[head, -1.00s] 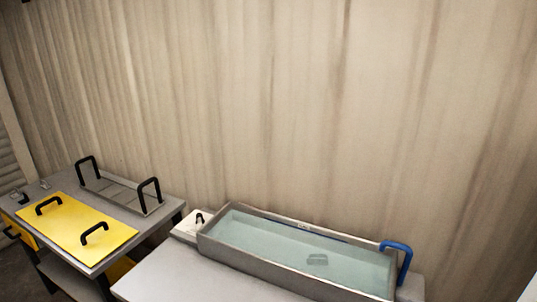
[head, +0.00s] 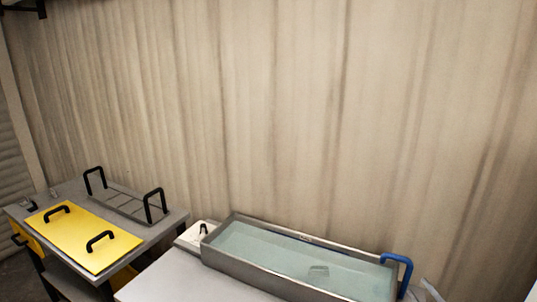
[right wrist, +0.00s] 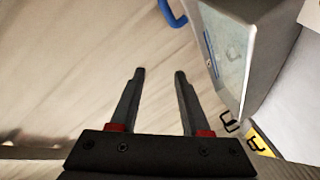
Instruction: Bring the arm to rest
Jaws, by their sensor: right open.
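My right gripper (right wrist: 159,72) is open and empty in the right wrist view, its two dark fingers apart with the pale wall behind them. In the head view a grey piece, which seems to be part of my right gripper (head: 429,290), shows at the bottom edge just right of the tank's blue handle (head: 397,260). In the wrist view the blue handle (right wrist: 172,13) lies beyond the fingertips, apart from them. My left gripper is in neither view.
A long grey tank (head: 222,256) of clear liquid stands on a grey table (head: 165,283). Left of it, another table (head: 175,222) carries a yellow lid (head: 80,240) with two black handles and a tray (head: 128,209) with black handles. The wall (head: 300,110) rises close behind.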

